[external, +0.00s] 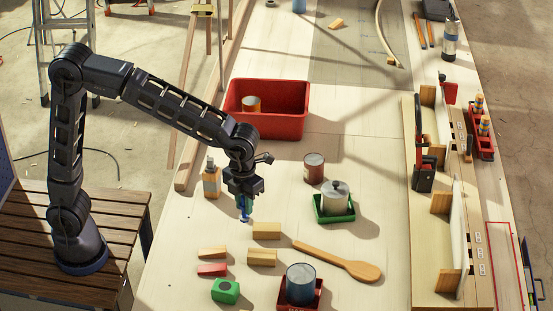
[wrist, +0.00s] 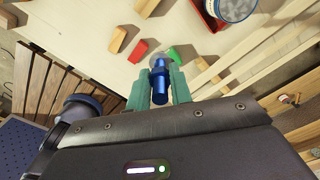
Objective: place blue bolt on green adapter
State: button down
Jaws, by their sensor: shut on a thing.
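The bolt (external: 245,216) is small and partly hidden by the fingers in the external view. The green adapter (external: 226,290), a block with a dark round spot on top, lies on the table near the front, below and apart from my gripper. In the wrist view, part of a green piece (wrist: 174,55) shows beyond the right finger.
Wooden blocks (external: 263,257) and a red block (external: 212,270) lie between my gripper and the adapter. A can (external: 300,285) in a red tray stands right of the adapter.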

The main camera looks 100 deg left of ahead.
jog(key=s+d+r+m, duration=0.1)
jog(key=s+d+m, duration=0.1)
jog(key=s+d, duration=0.45)
send_over(225, 286)
notch_tip(225, 286, down, 20)
dwell(0.3)
jog(key=shift+f, duration=0.1)
jog(key=c, duration=1.3)
grip_release()
jog(key=shift+o, duration=0.2)
